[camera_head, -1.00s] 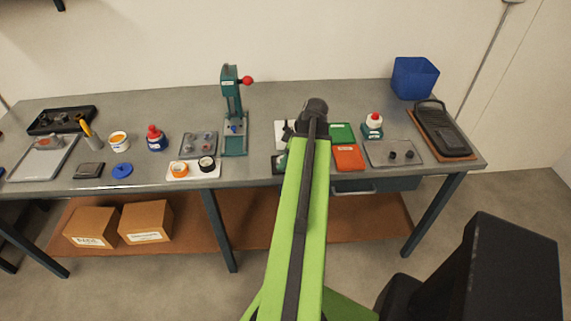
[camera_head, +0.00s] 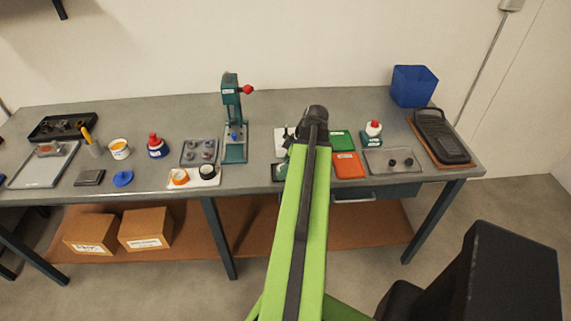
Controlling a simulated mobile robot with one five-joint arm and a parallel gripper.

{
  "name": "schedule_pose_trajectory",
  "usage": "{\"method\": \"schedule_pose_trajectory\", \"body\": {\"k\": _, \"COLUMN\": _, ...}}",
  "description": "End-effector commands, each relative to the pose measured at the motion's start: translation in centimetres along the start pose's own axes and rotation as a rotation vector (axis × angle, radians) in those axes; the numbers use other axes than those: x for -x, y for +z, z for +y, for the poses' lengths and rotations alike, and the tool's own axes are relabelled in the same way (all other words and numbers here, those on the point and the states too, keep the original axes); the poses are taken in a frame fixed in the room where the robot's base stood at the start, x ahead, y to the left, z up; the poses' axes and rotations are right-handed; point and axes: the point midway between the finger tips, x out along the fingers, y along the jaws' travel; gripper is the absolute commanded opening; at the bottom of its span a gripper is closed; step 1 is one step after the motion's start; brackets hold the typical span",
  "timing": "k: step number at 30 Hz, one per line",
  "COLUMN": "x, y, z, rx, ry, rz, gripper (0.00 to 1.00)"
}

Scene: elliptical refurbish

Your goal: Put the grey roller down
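My green arm reaches up over the front of the workbench (camera_head: 270,108), ending at a dark joint. My gripper does not show; it is hidden behind this arm, so I cannot see what it holds. I cannot single out the grey roller. Several small grey round pieces sit in a grey tray (camera_head: 185,161) left of the green press. Two small dark round pieces (camera_head: 400,162) lie on a clear tray (camera_head: 379,169) at the right.
A green press (camera_head: 235,146) stands mid-bench. Green (camera_head: 341,140) and orange (camera_head: 348,166) pads lie right of my arm, with a red-capped bottle (camera_head: 372,133) beyond. A blue bin (camera_head: 413,87) stands at the back right. Bare bench lies behind the small items.

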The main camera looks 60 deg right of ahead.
Motion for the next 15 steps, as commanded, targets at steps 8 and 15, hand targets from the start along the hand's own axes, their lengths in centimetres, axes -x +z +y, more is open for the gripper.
{"method": "schedule_pose_trajectory", "body": {"k": 8, "x": 6.6, "y": -0.5, "z": 0.0, "rx": -0.001, "ry": 0.000, "rz": 0.000, "gripper": 0.73}}
{"method": "schedule_pose_trajectory", "body": {"k": 15, "x": 11.2, "y": -0.3, "z": 0.0, "rx": 0.000, "ry": 0.000, "rz": 0.000, "gripper": 0.73}}
